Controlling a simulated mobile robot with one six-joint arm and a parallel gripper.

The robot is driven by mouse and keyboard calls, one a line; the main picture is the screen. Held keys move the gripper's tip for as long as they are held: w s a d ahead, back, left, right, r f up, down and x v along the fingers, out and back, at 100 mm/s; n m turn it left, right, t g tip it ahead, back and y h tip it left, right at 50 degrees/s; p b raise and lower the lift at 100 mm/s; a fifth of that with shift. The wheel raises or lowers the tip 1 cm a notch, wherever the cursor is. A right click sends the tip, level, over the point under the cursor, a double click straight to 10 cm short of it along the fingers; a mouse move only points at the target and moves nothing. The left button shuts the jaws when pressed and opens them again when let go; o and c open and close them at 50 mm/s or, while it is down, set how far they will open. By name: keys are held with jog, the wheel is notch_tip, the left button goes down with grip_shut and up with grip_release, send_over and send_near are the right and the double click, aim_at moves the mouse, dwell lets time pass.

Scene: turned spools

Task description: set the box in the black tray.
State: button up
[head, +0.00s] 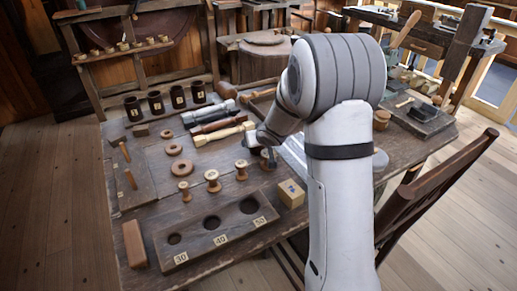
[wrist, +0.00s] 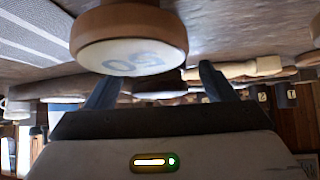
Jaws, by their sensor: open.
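The box (head: 291,193) is a small light wooden cube with a dark mark on top, on the bench right of the row of small spools. A black tray (head: 432,124) lies at the right of the bench, beyond my arm, with a dark item in it. My gripper (head: 264,148) is low over the bench, behind and left of the box, apart from it. In the wrist view its two fingers (wrist: 156,76) are spread. A spool marked 50 (wrist: 130,55) shows large near the fingers; I cannot tell whether it sits between them. The box is not seen there.
A block with three holes (head: 215,228) lies at the front, with a brown block (head: 133,243) to its left. Small spools (head: 212,180) stand behind it. Dark cups (head: 156,103) line the back left. A chair (head: 425,185) stands at the right edge.

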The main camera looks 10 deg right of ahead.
jog(key=x, duration=0.2)
jog(key=shift+w+f+b, duration=0.2)
jog(key=shift+f+b, duration=0.05)
jog(key=shift+b, duration=0.1)
jog(key=shift+c, duration=0.6)
jog(key=c, duration=1)
jog(key=shift+r, duration=0.15)
